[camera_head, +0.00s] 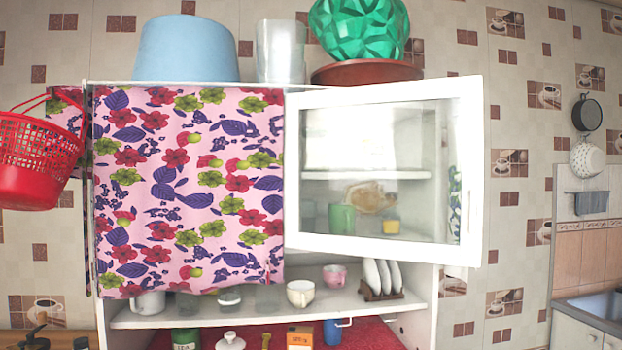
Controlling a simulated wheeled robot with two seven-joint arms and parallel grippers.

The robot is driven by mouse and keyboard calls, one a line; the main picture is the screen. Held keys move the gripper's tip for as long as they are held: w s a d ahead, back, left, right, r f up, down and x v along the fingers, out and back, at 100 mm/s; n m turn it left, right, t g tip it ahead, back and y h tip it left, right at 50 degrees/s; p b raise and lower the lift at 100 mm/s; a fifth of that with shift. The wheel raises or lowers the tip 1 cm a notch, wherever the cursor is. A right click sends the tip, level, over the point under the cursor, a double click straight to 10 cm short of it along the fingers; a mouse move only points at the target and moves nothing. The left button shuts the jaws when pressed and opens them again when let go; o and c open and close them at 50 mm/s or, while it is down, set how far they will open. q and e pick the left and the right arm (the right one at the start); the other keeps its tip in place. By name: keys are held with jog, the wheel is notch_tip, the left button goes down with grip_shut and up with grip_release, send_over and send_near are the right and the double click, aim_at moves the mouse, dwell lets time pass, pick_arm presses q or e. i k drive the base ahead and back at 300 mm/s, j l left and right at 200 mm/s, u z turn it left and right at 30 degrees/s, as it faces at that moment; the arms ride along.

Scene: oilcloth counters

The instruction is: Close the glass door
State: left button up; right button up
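The glass door (384,243) is a white frame around a clear pane, on the upper right of the white cabinet. It stands ajar. Its right edge looks taller and nearer to me than its left edge, and reaches past the cabinet's right side (437,290). Its left edge meets the flowered cloth. Through the pane I see a shelf, a green mug (342,219) and a yellow item (391,227). Neither of my grippers is in view.
The flowered cloth (190,185) hangs over the cabinet's left part. An open shelf (230,315) below the door holds cups and a plate rack (381,292). A red basket (40,160) hangs at left. A blue container (187,50) and a green vase (358,30) stand on top.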

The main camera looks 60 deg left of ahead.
aim_at(469, 89)
jog(key=u, duration=1.7)
